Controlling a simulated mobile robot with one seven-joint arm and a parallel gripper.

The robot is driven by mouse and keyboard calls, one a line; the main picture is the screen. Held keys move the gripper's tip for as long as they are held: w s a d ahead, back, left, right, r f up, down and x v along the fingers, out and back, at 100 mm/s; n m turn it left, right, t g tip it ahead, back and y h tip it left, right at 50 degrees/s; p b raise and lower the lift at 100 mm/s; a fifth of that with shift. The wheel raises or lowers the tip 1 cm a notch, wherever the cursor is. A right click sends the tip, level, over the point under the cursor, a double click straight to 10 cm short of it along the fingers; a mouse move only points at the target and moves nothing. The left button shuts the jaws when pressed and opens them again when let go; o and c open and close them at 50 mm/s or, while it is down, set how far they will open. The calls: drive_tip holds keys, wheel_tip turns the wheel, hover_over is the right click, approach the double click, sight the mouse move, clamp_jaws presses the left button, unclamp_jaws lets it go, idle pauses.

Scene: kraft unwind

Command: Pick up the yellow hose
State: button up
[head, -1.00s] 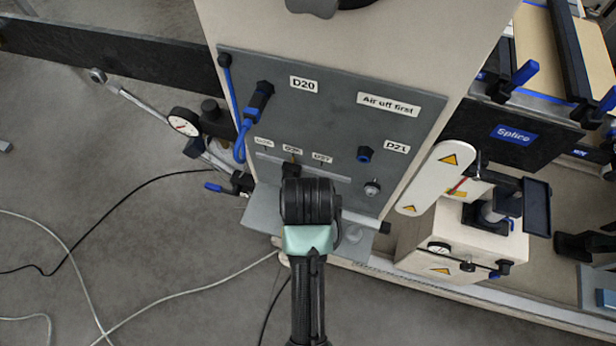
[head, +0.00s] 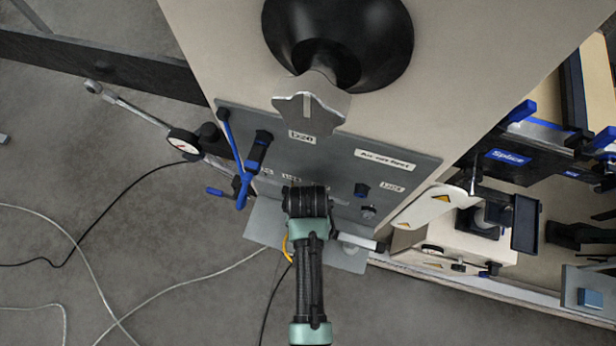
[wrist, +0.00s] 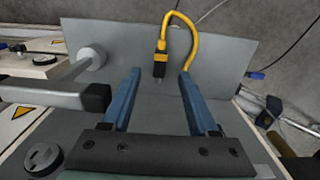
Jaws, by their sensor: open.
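The yellow hose (wrist: 190,27) shows at the top of the wrist view. It curves from a yellow-and-black connector (wrist: 160,62) up and over to the right, then down behind my right finger. My gripper (wrist: 159,76) is open, with its two blue fingers apart and nothing between them. The connector is beyond the fingertips, roughly centred between them, with no visible contact. In the head view a short piece of the yellow hose (head: 286,250) shows left of my arm. My arm hides the rest of it and my fingers there.
In the wrist view, a grey bar with a black end (wrist: 97,98) stands close left of my fingers. A large black round part (head: 345,35) overhangs the panel.

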drive_tip(key=shift+f, duration=2.65)
clamp_jaws()
